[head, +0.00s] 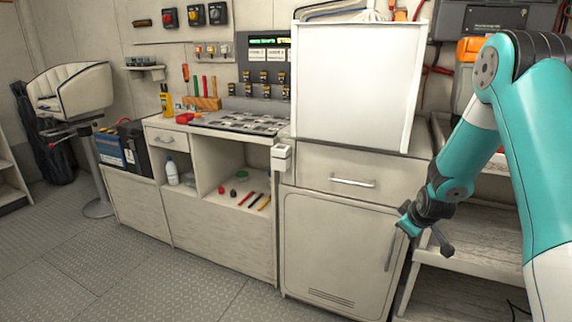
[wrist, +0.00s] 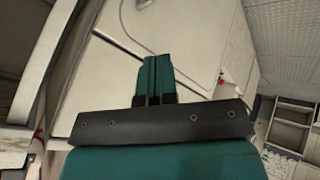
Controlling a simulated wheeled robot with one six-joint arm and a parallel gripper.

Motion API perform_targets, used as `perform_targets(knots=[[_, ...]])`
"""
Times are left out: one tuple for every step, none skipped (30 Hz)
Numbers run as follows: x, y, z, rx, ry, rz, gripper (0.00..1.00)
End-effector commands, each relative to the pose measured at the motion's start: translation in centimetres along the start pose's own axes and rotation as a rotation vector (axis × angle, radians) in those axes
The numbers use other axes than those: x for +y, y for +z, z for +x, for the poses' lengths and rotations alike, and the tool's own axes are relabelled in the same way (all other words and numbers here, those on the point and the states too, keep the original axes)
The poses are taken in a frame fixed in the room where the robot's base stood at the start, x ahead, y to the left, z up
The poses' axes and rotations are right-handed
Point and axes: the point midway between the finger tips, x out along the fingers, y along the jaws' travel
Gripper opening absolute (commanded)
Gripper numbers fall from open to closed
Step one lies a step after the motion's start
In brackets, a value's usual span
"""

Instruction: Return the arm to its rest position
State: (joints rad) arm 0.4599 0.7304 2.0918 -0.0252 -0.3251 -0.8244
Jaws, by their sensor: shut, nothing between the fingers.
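My arm (head: 463,160) is teal with dark joints and reaches in from the right side of the head view. It bends down, and my gripper (head: 402,224) hangs in front of the right edge of the white cabinet door (head: 335,245). In the wrist view my gripper (wrist: 154,62) shows as two teal fingers pressed together, with nothing between them. I cannot tell from the views how far the fingertips are from the cabinet.
A drawer (head: 350,181) with a bar handle sits above the door, under a white upright panel (head: 357,85). Shelves (head: 480,240) stand at the right, behind my arm. A counter (head: 225,125) holds tools. A seat (head: 72,88) stands far left. The floor (head: 150,270) in front is clear.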

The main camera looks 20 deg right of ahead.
Motion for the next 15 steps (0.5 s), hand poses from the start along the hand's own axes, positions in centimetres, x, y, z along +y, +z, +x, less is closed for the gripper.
perform_targets(knots=[[0.0, 0.0, -0.1, 0.0, -0.001, 0.001, 0.0], [-0.1, -0.2, -0.2, 0.003, -0.005, 0.002, 0.0], [-0.4, -0.7, -0.6, 0.007, -0.015, 0.006, 0.0], [-0.8, -1.3, -1.1, 0.012, -0.027, 0.01, 0.0], [-1.3, -2.0, -1.7, 0.018, -0.043, 0.013, 0.0], [-2.3, -3.2, -2.9, 0.027, -0.073, 0.022, 0.0], [-3.3, -4.2, -4.0, 0.035, -0.101, 0.028, 0.0], [-4.3, -5.3, -5.2, 0.041, -0.133, 0.035, 0.0], [-6.1, -6.7, -7.2, 0.049, -0.184, 0.045, 0.0], [-7.5, -7.7, -8.9, 0.052, -0.225, 0.051, 0.0], [-9.0, -8.5, -10.6, 0.054, -0.267, 0.056, 0.0], [-11.1, -9.5, -13.0, 0.052, -0.325, 0.06, 0.0], [-12.7, -9.9, -14.8, 0.046, -0.368, 0.061, 0.0], [-14.2, -10.3, -16.7, 0.041, -0.409, 0.06, 0.0], [-16.1, -10.6, -19.2, 0.029, -0.463, 0.057, 0.0]])
